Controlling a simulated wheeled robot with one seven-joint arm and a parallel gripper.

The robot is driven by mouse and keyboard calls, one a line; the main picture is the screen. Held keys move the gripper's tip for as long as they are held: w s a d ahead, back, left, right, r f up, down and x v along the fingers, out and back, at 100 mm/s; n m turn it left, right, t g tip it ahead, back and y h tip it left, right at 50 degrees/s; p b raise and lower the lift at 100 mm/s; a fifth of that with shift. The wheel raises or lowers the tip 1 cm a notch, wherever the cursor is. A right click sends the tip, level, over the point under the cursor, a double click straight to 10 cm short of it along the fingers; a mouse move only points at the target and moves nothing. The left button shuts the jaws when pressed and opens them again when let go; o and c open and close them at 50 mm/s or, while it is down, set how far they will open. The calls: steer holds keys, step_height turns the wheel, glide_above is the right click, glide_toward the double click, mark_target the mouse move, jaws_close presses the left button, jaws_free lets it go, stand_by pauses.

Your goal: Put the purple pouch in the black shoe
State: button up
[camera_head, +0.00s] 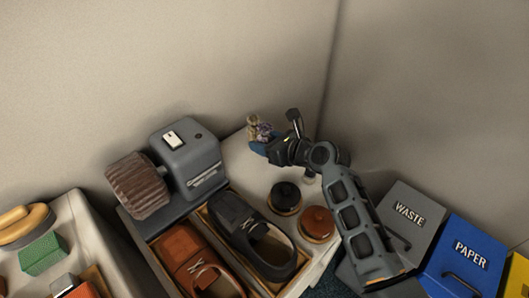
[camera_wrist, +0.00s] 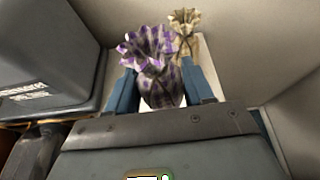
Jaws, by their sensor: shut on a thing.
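The purple pouch, white with purple spots and a ruffled top, stands upright between my gripper's blue fingers in the wrist view (camera_wrist: 155,88). My gripper (camera_wrist: 162,92) is shut on it. In the head view my gripper (camera_head: 263,148) is at the back corner of the table, and the pouch is small and partly hidden there. The black shoe (camera_head: 236,216) lies in a wooden-edged compartment nearer the front, its opening facing up. My gripper is behind the shoe and apart from it.
A tan pouch (camera_wrist: 184,25) stands just behind the purple one. A grey machine (camera_head: 188,160) with a brown roller brush is left of my gripper. A brown shoe (camera_head: 188,255) lies beside the black one. A black-topped tin (camera_head: 285,197) and a brown-topped tin (camera_head: 318,223) stand to the right.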

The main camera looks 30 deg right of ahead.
step_height(320, 180, down, 4)
steer(key=shift+f+b, duration=0.1)
steer(key=shift+b, duration=0.35)
steer(key=o, duration=1)
